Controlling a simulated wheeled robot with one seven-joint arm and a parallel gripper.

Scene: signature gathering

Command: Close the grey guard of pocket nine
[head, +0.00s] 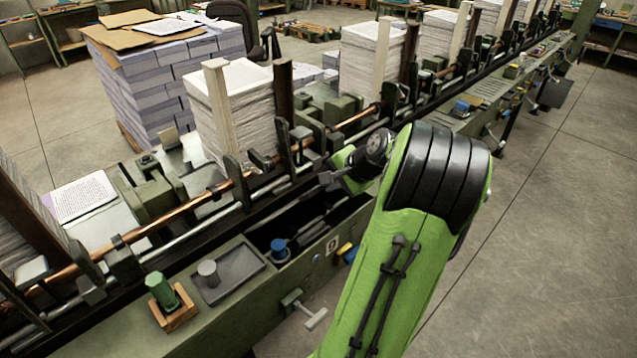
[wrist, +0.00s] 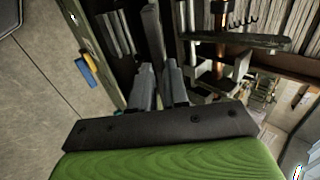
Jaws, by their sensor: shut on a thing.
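My gripper (head: 326,180) reaches left over the open dark pocket beside the number 9 plate (head: 332,245) in the head view. In the wrist view its two grey fingers (wrist: 159,72) are shut around a narrow grey bar (wrist: 153,34), which looks like the edge or handle of the grey guard. The guard's full outline and hinge cannot be made out in either view. The pocket (head: 335,221) shows as an open recess with dark insides and grey rods.
A blue-capped knob (head: 279,249) stands at the pocket's left end. A grey tray (head: 228,274) and a green-handled tool in a wooden block (head: 175,308) lie on the ledge. Rails and a tall paper stack (head: 236,115) stand behind. Clear floor (head: 560,220) lies to the right.

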